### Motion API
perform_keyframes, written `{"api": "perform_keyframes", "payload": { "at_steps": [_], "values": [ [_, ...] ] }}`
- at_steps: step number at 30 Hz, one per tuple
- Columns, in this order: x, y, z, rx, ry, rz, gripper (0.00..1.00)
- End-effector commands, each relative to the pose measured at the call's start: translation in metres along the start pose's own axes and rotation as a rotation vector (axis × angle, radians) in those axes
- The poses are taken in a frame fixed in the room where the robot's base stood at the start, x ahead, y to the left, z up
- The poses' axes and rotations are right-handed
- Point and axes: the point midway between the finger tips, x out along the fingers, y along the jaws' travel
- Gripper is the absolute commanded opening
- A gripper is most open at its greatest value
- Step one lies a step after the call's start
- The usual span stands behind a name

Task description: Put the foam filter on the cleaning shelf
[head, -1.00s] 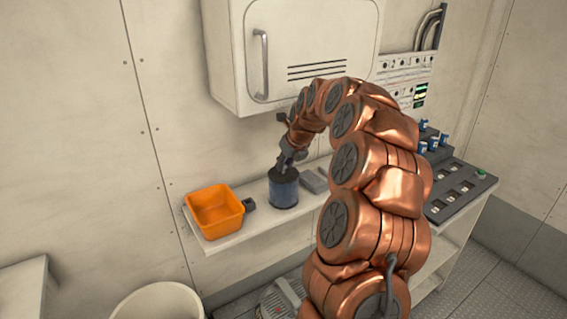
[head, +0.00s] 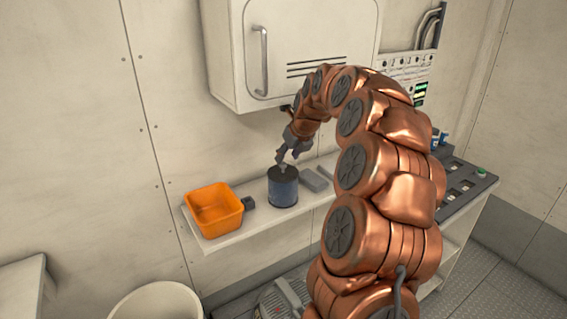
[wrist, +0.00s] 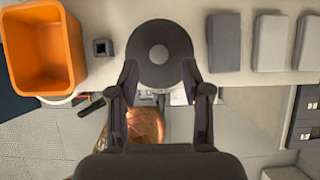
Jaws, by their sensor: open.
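A blue cylinder with a dark top (head: 283,190) stands upright on the wall shelf (head: 232,238), right of the orange bin. It looks like a filter, but I cannot tell its material. From above, in the wrist view, it is a dark round shape (wrist: 158,72) with a pale centre. My gripper (head: 285,162) is just above its top, with nothing held. In the wrist view my gripper's open fingers (wrist: 160,76) lie to either side of the cylinder's near part. Whether they touch it is unclear.
An orange bin (head: 213,212) and a small dark block (head: 249,204) stand left of the cylinder. Several grey blocks (wrist: 270,45) lie right of it. A white cabinet (head: 300,55) hangs above. A control panel (head: 465,188) is at the right, a white tub (head: 158,300) below.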

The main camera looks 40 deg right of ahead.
Motion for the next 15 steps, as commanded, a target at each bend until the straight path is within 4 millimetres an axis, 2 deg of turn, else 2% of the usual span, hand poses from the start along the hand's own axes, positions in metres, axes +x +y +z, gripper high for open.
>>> {"api": "perform_keyframes", "payload": {
  "at_steps": [1,15],
  "values": [
    [0.0,0.0,-0.009,0.001,0.003,0.002,0.48],
    [-0.031,0.0,-0.064,0.002,0.002,0.0,0.48]
  ]
}}
